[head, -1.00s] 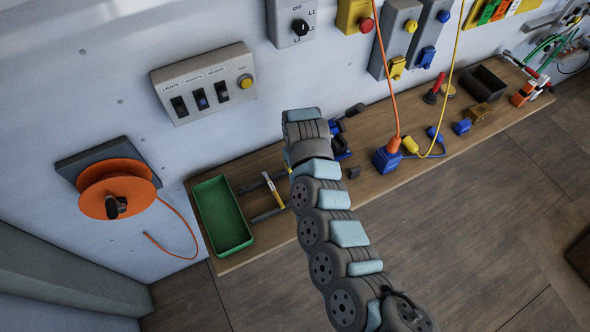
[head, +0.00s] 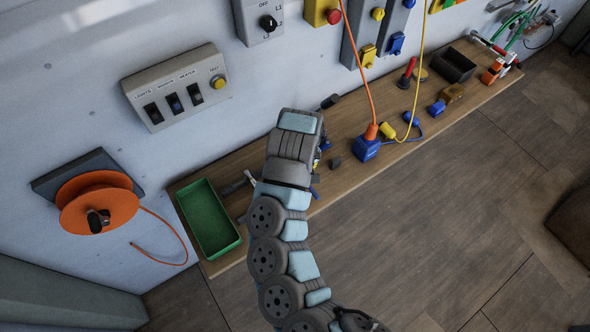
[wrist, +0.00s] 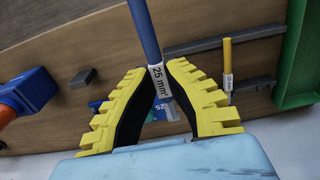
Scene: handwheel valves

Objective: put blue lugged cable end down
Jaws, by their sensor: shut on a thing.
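In the wrist view my gripper (wrist: 160,72) has yellow toothed fingers with black pads. Its tips are closed on the blue cable (wrist: 145,32), at or beside a white label reading 25 mm². The cable runs up out of the top of the picture.
A green tray (head: 208,218) stands at the bench's left end. A small dark block (wrist: 82,78) and a blue socket with orange plug (head: 367,146) are on the other side. An orange reel (head: 98,205) hangs on the wall.

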